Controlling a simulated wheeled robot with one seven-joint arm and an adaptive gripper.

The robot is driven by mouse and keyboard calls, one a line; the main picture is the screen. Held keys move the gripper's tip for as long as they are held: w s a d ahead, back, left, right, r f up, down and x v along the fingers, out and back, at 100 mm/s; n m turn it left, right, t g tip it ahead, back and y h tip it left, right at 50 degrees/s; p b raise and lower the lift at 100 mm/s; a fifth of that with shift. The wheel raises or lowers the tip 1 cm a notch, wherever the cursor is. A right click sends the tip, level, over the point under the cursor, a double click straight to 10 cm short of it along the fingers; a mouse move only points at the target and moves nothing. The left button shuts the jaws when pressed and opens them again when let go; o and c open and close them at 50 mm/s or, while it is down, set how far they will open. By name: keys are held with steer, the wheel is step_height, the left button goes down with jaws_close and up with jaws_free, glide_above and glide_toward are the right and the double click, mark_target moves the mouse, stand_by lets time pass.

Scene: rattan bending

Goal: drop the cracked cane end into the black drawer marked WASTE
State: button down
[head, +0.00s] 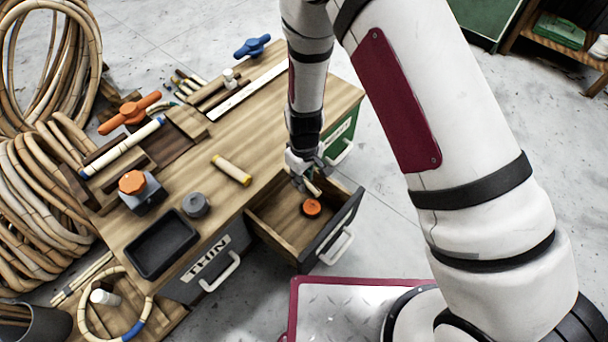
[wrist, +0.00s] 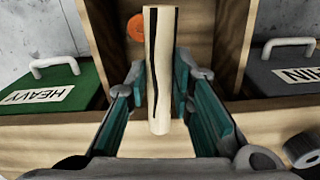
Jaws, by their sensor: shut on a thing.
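The cracked cane end (wrist: 161,70) is a short pale stick with a dark crack along its length. My gripper (wrist: 158,92) is shut on it, with a teal-padded finger on each side. In the head view my gripper (head: 302,170) and the cane end (head: 311,186) are over the inner part of an open drawer (head: 277,226). The drawer has a wooden inside and a dark front (head: 340,222) with a light handle.
A grey drawer marked THIN (head: 208,262) and a green drawer marked HEAVY (wrist: 40,88) flank the open one, both shut. The bench top (head: 225,142) holds a yellowish cane piece (head: 231,170), a grey cylinder (head: 195,205), a black tray (head: 161,244) and an orange-knobbed block (head: 141,192).

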steer(key=c, duration=1.3)
jaws_free()
step_height(320, 180, up, 12)
